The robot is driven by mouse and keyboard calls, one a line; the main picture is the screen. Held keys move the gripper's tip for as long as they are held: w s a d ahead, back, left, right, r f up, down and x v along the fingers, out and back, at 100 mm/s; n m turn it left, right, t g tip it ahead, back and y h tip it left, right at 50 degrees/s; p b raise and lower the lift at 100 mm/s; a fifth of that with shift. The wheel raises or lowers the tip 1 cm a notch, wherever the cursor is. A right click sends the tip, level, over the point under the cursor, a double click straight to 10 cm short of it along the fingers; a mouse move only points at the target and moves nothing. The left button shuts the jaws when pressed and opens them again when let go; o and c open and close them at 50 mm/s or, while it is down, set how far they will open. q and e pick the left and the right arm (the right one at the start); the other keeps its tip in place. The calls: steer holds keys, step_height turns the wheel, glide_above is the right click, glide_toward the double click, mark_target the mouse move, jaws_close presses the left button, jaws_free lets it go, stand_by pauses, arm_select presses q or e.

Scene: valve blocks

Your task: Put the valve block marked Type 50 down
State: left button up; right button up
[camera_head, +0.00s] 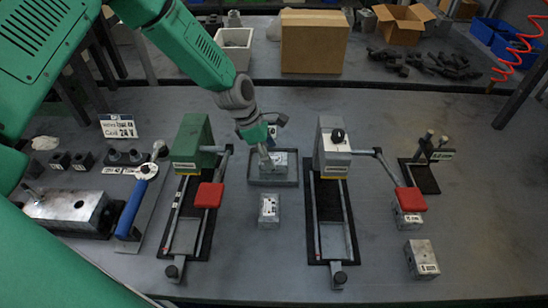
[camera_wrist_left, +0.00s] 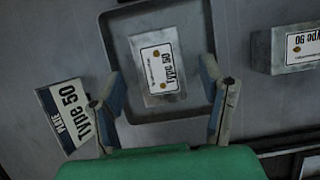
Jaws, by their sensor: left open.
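The Type 50 valve block (camera_wrist_left: 160,62) is a grey metal block with a white label. It rests flat inside a shallow dark tray (camera_wrist_left: 120,22), which also shows in the head view (camera_head: 262,183). My left gripper (camera_head: 266,158) is over the tray from behind, and in the wrist view its fingers (camera_wrist_left: 171,82) are spread on either side of the block with gaps. The gripper is open and holds nothing. In the head view the gripper partly hides the block (camera_head: 281,161). My right gripper is in neither view.
A Type 90 block (camera_head: 268,210) lies in front of the tray. A Type 50 plate (camera_wrist_left: 66,112) lies beside the tray. A green press (camera_head: 192,145) and a grey press (camera_head: 331,155) flank the tray closely. Two more blocks (camera_head: 408,218) (camera_head: 421,260) are at the right.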

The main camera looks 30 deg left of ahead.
arm_select(q)
steer(key=v, duration=0.9)
steer(key=shift+r, duration=0.2)
steer(key=shift+a, duration=0.1)
